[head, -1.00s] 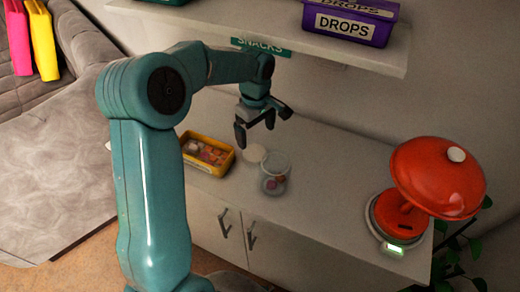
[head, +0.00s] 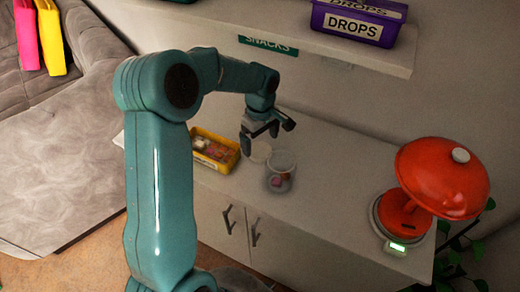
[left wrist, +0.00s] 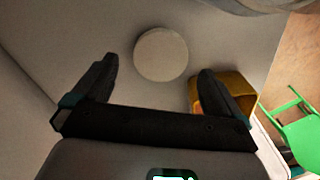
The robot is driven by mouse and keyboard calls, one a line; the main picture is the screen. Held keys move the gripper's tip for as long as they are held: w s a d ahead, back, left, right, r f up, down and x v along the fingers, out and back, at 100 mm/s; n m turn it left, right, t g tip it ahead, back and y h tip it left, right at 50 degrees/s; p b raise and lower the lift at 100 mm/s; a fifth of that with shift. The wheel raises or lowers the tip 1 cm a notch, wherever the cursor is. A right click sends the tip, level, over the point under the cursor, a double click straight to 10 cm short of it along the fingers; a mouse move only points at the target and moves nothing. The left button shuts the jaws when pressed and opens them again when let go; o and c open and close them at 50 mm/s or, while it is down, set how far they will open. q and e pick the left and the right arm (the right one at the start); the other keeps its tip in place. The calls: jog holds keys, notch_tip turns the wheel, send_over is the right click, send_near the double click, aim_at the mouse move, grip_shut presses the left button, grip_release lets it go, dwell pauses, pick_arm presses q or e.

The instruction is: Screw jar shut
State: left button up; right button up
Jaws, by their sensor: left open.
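A clear jar (head: 281,172) with something reddish inside stands upright and uncovered on the counter. Its round pale lid (head: 260,152) lies flat on the counter just left of the jar, partly behind my left gripper's fingers. My left gripper (head: 261,140) is open and empty, pointing down just above the lid. In the left wrist view the lid (left wrist: 161,54) shows as a plain disc between and slightly beyond the two spread fingertips, with none of it gripped. My right gripper is not in view.
A yellow tray (head: 228,167) of small items sits left of the lid. A red scale (head: 403,230) with a domed pan stands at the counter's right end. A shelf (head: 400,65) with a purple DROPS bin (head: 322,20) overhangs behind. The counter between jar and scale is clear.

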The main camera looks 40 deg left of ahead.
aim_at(260, 150)
pick_arm(q)
notch_tip(260, 150, down, 4)
jog(key=shift+r, duration=0.2)
jog(key=shift+s+r, duration=0.1)
jog(key=c, duration=1)
jog(key=shift+r, duration=0.1)
jog(key=shift+r, duration=0.35)
notch_tip(260, 150, up, 2)
jog(key=shift+r+b, duration=0.1)
jog(key=shift+b, duration=0.2)
jog(key=s+d+b, duration=0.2)
jog(key=s, duration=0.6)
jog(key=s+d+b, duration=0.2)
jog(key=s+d, duration=0.1)
jog(key=s, duration=0.6)
jog(key=shift+d+r, duration=0.2)
